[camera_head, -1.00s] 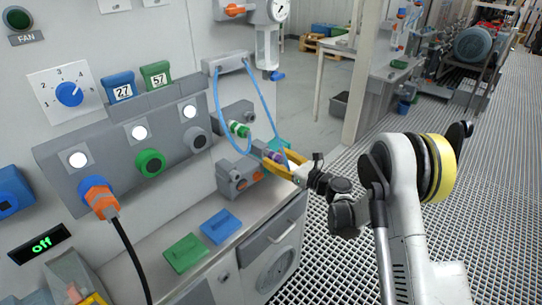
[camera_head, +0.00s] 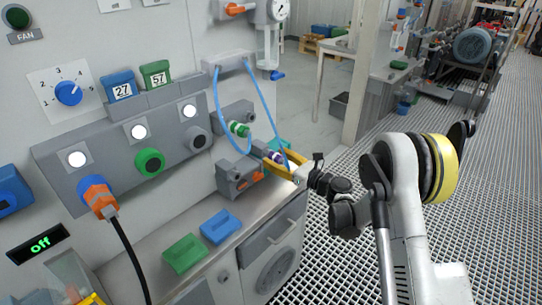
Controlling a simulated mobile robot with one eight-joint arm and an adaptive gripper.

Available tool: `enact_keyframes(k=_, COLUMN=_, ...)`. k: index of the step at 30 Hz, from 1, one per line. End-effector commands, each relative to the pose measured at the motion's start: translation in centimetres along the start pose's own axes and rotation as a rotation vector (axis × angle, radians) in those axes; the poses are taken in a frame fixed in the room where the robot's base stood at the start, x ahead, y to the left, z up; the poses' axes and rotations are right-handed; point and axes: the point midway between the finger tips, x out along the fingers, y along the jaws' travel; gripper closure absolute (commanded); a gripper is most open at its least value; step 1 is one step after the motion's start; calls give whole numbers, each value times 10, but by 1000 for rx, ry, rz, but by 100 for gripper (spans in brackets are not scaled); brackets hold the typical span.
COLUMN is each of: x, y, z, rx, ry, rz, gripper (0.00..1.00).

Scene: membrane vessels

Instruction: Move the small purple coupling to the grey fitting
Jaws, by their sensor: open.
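The small purple coupling (camera_head: 277,157) is at the lower end of the right blue hose, close to the wall panel. My gripper (camera_head: 272,163), with yellow fingers, is right at the coupling and partly hides it. The fingers are open around or beside it; I cannot tell which. A grey fitting (camera_head: 237,113) projects from the panel above the green coupling (camera_head: 239,129). Another grey fitting block (camera_head: 236,175) with an orange part sits lower, just left of my fingertips. I cannot tell which is the task's grey fitting.
Two blue hoses hang from a grey bracket (camera_head: 229,60) above the gripper. A green block (camera_head: 185,253) and a blue block (camera_head: 220,227) lie on the counter (camera_head: 150,250) below. A black cable hangs from the orange plug (camera_head: 99,197) at left.

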Motion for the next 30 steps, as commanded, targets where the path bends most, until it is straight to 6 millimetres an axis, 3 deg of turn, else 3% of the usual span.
enact_keyframes(k=15, x=0, y=0, z=0, rx=0, ry=0, rz=0, gripper=45)
enact_keyframes(k=16, x=0, y=0, z=0, rx=0, ry=0, rz=0, gripper=50)
enact_keyframes(k=21, x=0, y=0, z=0, rx=0, ry=0, rz=0, gripper=100)
enact_keyframes(k=30, x=0, y=0, z=0, rx=0, ry=0, rz=0, gripper=100)
